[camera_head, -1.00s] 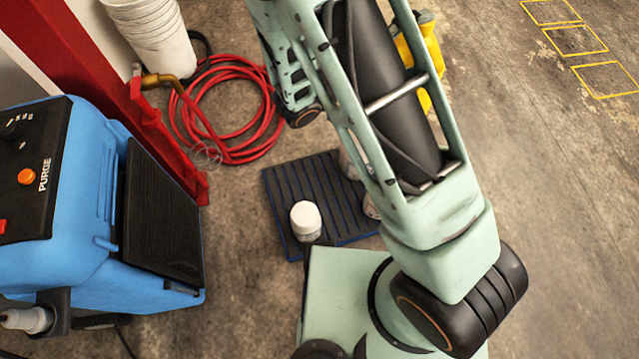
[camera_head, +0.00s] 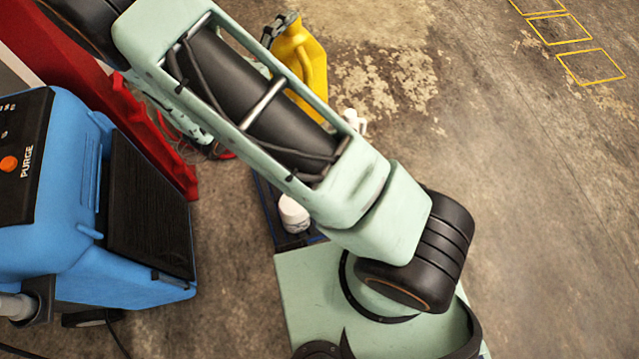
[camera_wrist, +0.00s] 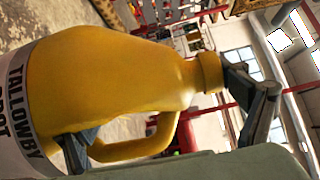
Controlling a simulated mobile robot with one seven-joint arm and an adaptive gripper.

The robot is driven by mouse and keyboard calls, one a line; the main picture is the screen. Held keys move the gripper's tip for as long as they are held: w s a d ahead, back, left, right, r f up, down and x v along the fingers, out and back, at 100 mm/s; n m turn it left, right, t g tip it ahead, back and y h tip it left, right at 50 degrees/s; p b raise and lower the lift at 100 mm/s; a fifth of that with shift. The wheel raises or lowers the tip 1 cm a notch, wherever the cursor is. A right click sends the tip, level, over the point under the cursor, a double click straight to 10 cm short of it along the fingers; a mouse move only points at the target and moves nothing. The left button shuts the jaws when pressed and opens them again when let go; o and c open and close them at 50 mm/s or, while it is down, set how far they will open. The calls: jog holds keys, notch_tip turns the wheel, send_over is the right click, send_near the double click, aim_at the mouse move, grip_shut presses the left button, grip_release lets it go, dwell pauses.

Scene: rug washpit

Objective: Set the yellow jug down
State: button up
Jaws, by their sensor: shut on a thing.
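The yellow jug (camera_head: 312,62) shows at the top middle of the head view, partly behind my arm. My gripper (camera_head: 279,28) is at its upper left, mostly hidden. In the wrist view the jug (camera_wrist: 120,85) fills the left and middle, its neck pointing right and a pale label at the left edge. My gripper (camera_wrist: 160,105) is shut on it, one finger near the handle's lower end and the other by the neck. I cannot tell whether the jug's base touches the floor.
A white item (camera_head: 352,121) shows beside the arm. A blue machine (camera_head: 70,215) and red post (camera_head: 150,135) stand left. Open concrete floor with yellow outlines (camera_head: 592,66) lies right.

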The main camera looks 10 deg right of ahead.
jog(key=w+a+f+n+t+y+b, duration=0.1)
jog(key=a+f+n+t+y+b, duration=0.15)
jog(key=a+f, duration=0.7)
jog(key=a+f+n+t+y+b, duration=0.15)
jog(key=a+f+y, duration=0.3)
jog(key=f, duration=1.05)
jog(key=w+a+f+n+t+y+b, duration=0.1)
jog(key=a+f+n+y+b, duration=0.2)
jog(key=a+f, duration=0.65)
jog(key=w+d+f+b, duration=0.2)
jog(key=d+f+b, duration=0.1)
jog(key=d+f, duration=0.4)
jog(key=w+d+f+b, duration=0.3)
jog(key=d+f, duration=0.5)
jog(key=shift+w, duration=0.25)
jog(key=shift+d, duration=0.1)
jog(key=o, duration=1.7)
jog(key=shift+s+f, duration=0.1)
jog(key=shift+f, duration=0.25)
jog(key=shift+o, duration=0.9)
